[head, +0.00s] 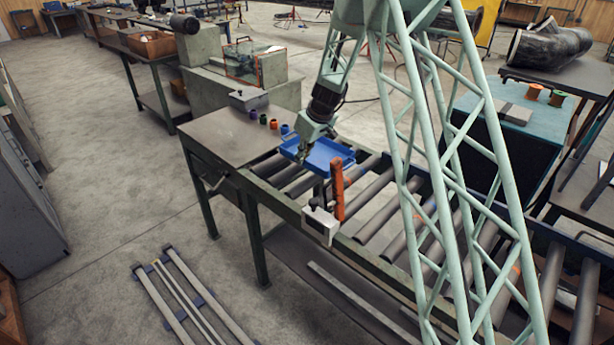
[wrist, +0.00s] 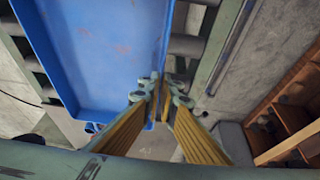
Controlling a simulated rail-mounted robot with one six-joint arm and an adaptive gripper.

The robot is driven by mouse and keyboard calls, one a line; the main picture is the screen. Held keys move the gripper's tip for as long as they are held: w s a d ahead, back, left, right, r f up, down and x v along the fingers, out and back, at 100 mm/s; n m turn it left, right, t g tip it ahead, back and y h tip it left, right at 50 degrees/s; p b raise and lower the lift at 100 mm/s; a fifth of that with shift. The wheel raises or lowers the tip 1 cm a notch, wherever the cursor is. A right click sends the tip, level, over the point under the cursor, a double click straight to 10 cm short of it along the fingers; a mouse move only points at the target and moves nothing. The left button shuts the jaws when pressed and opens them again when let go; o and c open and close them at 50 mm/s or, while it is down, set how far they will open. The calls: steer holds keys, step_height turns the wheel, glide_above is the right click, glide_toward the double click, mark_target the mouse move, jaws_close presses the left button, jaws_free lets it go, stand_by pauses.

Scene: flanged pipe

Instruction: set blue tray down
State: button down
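The blue tray (head: 330,153) is over the near-left end of the roller conveyor (head: 375,205), beside the grey table top. It looks roughly level. I cannot tell whether it touches the rollers or hangs just above them. My gripper (head: 304,154) is at the tray's left edge, pointing down. In the wrist view the tray (wrist: 95,50) fills the upper left, and my gripper (wrist: 162,85) has one finger on each side of its side wall, closed on it. The tray looks empty where it shows.
An orange upright (head: 338,190) on a white clamp block (head: 320,223) stands at the conveyor's near edge, close to the tray. Several small coloured cups (head: 263,120) and a grey box (head: 248,98) sit on the grey table (head: 225,140).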

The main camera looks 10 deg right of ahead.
steer(key=shift+f, duration=1.9)
steer(key=shift+f, duration=1.9)
steer(key=shift+f+b, duration=0.15)
steer(key=shift+b, duration=0.2)
steer(key=c, duration=2.9)
jaws_free()
steer(key=shift+r+p, duration=0.25)
steer(key=shift+p, duration=0.05)
steer(key=shift+v, duration=5.9)
